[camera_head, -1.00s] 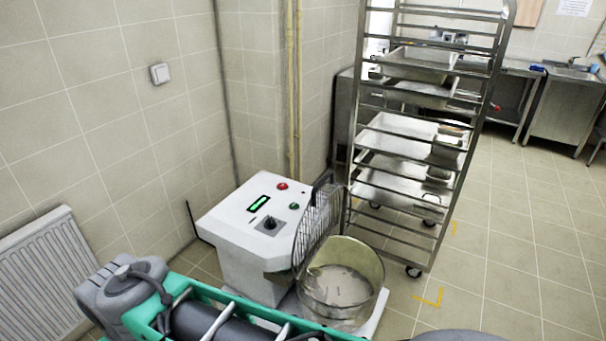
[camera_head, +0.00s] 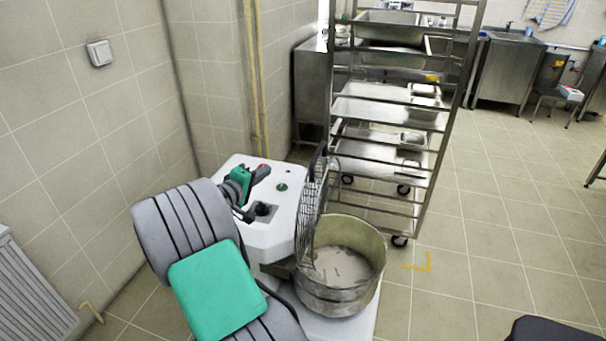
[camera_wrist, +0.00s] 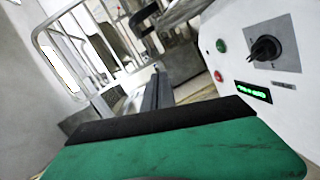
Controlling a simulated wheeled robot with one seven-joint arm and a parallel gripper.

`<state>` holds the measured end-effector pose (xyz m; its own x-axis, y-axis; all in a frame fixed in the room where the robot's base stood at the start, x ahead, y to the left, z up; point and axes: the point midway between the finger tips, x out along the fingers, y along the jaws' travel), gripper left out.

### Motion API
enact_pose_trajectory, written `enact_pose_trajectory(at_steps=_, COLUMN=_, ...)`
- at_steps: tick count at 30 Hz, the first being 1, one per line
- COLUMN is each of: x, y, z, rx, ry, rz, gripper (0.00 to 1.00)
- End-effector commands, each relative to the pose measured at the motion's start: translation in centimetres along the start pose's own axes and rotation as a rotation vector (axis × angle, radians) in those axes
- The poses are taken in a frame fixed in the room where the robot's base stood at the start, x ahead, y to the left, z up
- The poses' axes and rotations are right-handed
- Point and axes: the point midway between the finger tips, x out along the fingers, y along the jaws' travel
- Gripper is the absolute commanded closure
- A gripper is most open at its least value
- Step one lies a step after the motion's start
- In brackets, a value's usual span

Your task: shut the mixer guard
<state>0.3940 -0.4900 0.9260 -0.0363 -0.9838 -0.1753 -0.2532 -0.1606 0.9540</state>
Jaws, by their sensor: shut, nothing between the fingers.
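The mixer (camera_head: 285,225) has a white housing with a round metal bowl (camera_head: 345,285) at its right front. The wire mesh guard (camera_head: 313,200) stands upright at the bowl's left rim, raised, so the bowl's mouth is uncovered. My gripper (camera_head: 247,183) is over the left part of the control panel, left of the guard and apart from it. It is shut and empty. In the wrist view, the control panel (camera_wrist: 262,60) with its black knob, buttons and lit display is close on the right. The arm hides part of the panel and the housing's left side.
A tall steel tray rack (camera_head: 390,130) on castors stands just behind and right of the bowl. The tiled wall and a white radiator (camera_head: 30,300) are on the left. The floor (camera_head: 480,270) right of the bowl is clear.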

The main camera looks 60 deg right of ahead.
Motion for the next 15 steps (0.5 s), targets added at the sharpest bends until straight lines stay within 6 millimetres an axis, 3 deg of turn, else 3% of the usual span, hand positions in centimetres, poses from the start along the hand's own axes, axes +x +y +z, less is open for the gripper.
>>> enact_pose_trajectory(at_steps=1, x=1.5, y=-0.2, z=1.1, rx=-0.052, ry=-0.017, rz=0.07, gripper=1.0)
enact_pose_trajectory(at_steps=3, x=2.4, y=0.6, z=1.6, rx=-0.101, ry=-0.025, rz=0.134, gripper=1.0)
enact_pose_trajectory(at_steps=8, x=3.9, y=1.5, z=1.6, rx=-0.114, ry=-0.028, rz=0.153, gripper=1.0)
enact_pose_trajectory(at_steps=15, x=8.8, y=2.2, z=1.7, rx=-0.111, ry=-0.028, rz=0.15, gripper=1.0)
